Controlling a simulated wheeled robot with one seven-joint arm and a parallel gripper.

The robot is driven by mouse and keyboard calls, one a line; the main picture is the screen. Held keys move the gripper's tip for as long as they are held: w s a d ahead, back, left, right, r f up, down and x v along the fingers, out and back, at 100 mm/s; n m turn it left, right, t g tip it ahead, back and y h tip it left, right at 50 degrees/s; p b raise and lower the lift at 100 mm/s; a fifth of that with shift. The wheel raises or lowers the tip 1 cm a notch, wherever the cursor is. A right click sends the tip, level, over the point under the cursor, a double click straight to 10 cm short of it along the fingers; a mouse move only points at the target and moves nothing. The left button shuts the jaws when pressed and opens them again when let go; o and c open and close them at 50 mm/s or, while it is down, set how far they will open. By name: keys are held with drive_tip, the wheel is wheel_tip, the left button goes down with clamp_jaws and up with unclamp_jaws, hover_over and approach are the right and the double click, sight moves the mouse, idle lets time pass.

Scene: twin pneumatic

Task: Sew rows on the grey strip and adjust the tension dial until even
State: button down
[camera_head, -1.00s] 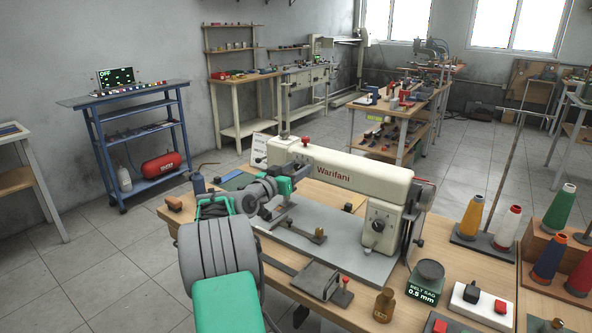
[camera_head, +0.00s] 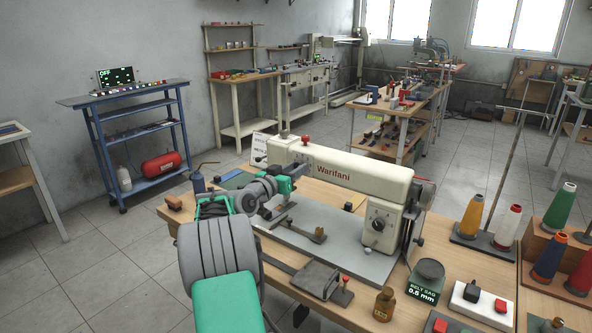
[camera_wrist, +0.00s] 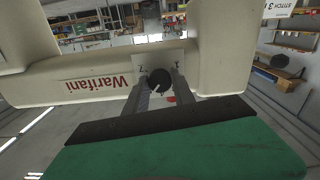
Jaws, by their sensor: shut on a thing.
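The cream sewing machine (camera_head: 345,182) marked Warifani stands on the wooden table. In the wrist view a dark round dial (camera_wrist: 160,80) sits on a pale plate on the machine's head, with my gripper's two fingers around it. My gripper (camera_wrist: 160,92) is shut on this dial. In the head view my gripper (camera_head: 287,184) is at the machine's left end, largely hidden by my own arm. Another round knob (camera_head: 379,223) is on the machine's right column. A narrow grey strip (camera_head: 277,263) lies flat in front of the machine's bed; its stitches cannot be made out.
A grey plate with a red-knobbed lever (camera_head: 318,280), a brown bottle (camera_head: 384,304) and a round gauge labelled belt sag 0.5 mm (camera_head: 430,270) are near the table's front. Thread cones (camera_head: 508,228) stand at right. A blue cart (camera_head: 135,95) carries a display reading OFF.

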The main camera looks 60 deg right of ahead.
drive_tip(key=shift+f+b, duration=0.15)
drive_tip(key=shift+b, duration=0.15)
drive_tip(key=shift+m+b, duration=3.8)
drive_tip(key=shift+b, duration=3.05)
drive_tip(key=c, duration=1.1)
unclamp_jaws()
drive_tip(key=shift+o, duration=0.2)
